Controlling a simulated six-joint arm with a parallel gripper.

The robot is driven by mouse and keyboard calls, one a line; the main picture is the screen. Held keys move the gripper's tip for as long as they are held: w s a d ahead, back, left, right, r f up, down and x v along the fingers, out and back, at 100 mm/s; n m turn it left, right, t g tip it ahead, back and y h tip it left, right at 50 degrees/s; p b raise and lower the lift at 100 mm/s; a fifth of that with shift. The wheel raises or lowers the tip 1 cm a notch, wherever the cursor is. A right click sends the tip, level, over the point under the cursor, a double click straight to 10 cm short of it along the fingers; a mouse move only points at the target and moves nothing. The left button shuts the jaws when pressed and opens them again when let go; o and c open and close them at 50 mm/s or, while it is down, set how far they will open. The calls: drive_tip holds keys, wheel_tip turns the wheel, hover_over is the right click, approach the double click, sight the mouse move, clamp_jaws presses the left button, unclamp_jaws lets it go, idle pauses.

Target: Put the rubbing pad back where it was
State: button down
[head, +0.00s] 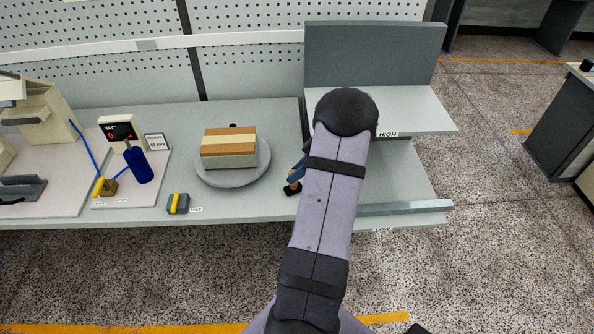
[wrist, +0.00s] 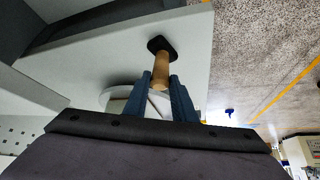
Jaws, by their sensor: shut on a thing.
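My gripper (head: 295,175) is low near the front edge of the bench, right of the round turntable, partly hidden behind my arm. Its blue fingers (wrist: 160,84) are shut on a tan wooden handle (wrist: 161,72) with a flat black end (wrist: 161,44); this looks like the rubbing pad. In the head view the black end (head: 290,188) points toward the front edge. I cannot tell whether it touches the bench. The turntable (head: 232,179) carries a block with a wood-and-tan striped top (head: 229,141).
A grey-and-yellow block (head: 178,203) lies by a small label at the front edge. A vacuum gauge (head: 121,130) and blue bottle (head: 138,164) stand left. A raised shelf marked HIGH (head: 415,115) stands right, with a lower surface (head: 395,175) beneath it.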

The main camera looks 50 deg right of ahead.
drive_tip(key=shift+f, duration=0.1)
drive_tip(key=c, duration=1.5)
unclamp_jaws()
drive_tip(key=shift+r, duration=0.2)
drive_tip(key=shift+s+d+r, duration=0.1)
drive_tip(key=b+v, duration=0.4)
drive_tip(key=v, duration=0.7)
drive_tip(key=shift+s+r+b, duration=0.15)
drive_tip(key=shift+r+b, duration=0.15)
drive_tip(key=shift+b, duration=0.1)
